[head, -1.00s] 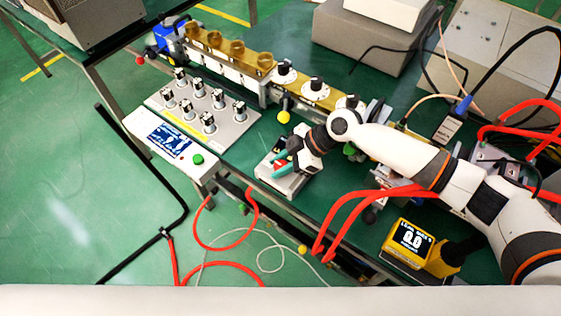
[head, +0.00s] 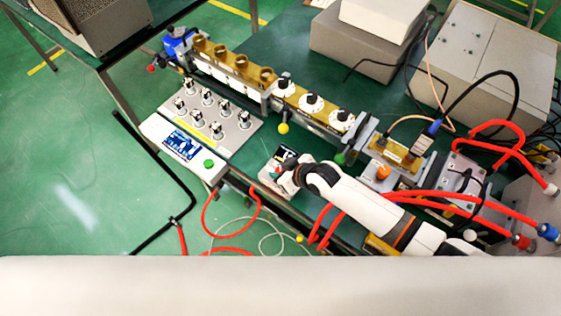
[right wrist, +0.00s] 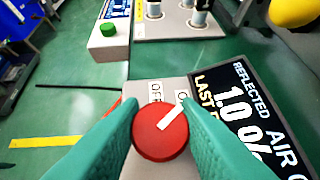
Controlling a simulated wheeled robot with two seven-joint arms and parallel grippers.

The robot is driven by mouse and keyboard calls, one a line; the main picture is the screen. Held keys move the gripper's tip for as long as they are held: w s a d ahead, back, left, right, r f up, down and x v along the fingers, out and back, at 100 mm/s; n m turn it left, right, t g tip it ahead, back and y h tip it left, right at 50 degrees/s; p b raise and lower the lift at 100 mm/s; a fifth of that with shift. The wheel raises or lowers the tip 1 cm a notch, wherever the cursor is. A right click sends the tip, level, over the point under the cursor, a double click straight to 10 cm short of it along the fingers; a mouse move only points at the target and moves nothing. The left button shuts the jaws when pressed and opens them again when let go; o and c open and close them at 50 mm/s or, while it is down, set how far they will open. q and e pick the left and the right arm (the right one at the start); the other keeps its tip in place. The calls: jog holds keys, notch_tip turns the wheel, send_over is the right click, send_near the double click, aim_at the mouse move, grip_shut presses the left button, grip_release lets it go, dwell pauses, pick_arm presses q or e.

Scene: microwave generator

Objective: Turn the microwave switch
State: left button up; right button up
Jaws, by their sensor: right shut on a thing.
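The switch is a round red knob (right wrist: 160,140) with a white pointer bar, on a pale panel in the right wrist view. Its pointer slants to the upper right, toward a label starting with O; an OFF label (right wrist: 156,92) is to the left of that. My right gripper (right wrist: 160,106) has its green fingers on both sides of the knob, shut on it. In the head view my right gripper (head: 277,171) is at the small switch box (head: 268,181) by the table's front edge, and mostly hides the knob. My left gripper is not in view.
A dark display (right wrist: 255,110) reading REFLECTED and 1.0 % is right of the knob. A panel with several grey knobs (head: 216,130) and a green button (head: 209,163) are to the left in the head view. A waveguide row (head: 230,75) runs behind; red hoses (head: 322,222) hang nearby.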

jog(key=shift+r+m+t+h+p, duration=0.1)
jog(key=shift+m+t+h+p, duration=0.45)
jog(key=shift+m+p, duration=0.4)
jog(key=o, duration=1)
